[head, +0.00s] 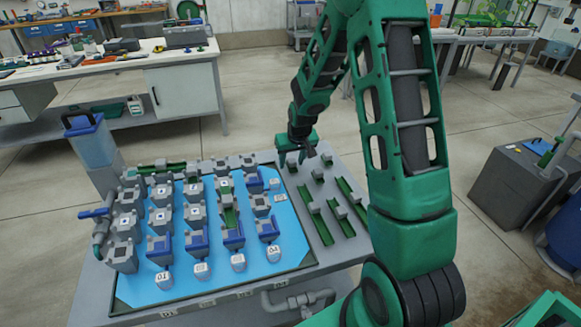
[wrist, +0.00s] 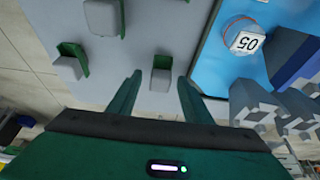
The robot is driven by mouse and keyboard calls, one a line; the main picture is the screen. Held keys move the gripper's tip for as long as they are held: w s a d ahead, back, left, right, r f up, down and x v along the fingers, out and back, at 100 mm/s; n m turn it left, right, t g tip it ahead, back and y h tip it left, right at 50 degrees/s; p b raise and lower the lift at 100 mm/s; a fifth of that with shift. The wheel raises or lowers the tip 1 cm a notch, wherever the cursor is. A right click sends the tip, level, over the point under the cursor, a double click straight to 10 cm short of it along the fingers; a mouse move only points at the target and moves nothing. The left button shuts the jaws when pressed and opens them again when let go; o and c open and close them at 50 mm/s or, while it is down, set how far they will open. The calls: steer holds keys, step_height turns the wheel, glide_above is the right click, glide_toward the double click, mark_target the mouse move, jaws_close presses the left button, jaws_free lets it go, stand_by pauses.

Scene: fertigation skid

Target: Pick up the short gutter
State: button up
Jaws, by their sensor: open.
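Short green gutters with grey blocks on them sit on the grey strip at the right of the skid. In the head view two show right of my gripper, one at the far edge (head: 327,160) and one nearer (head: 317,175). In the wrist view one short gutter (wrist: 162,73) lies between and beyond my fingertips, apart from them as far as I can see. Another (wrist: 72,62) lies to its left. Which one the task means I cannot tell. My gripper (head: 297,162) is open and empty above the strip, pointing down; its fingers also show in the wrist view (wrist: 159,79).
Longer green gutters (head: 318,221) lie nearer on the strip. The blue tray (head: 289,250) to the left holds rows of grey and blue blocks, some with gutters; a block marked 05 (wrist: 243,40) is close by. A dark tank (head: 510,185) stands at right.

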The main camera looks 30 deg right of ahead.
steer(key=shift+w+f, duration=0.1)
steer(key=shift+f, duration=0.1)
steer(key=shift+c, duration=0.6)
steer(key=c, duration=1)
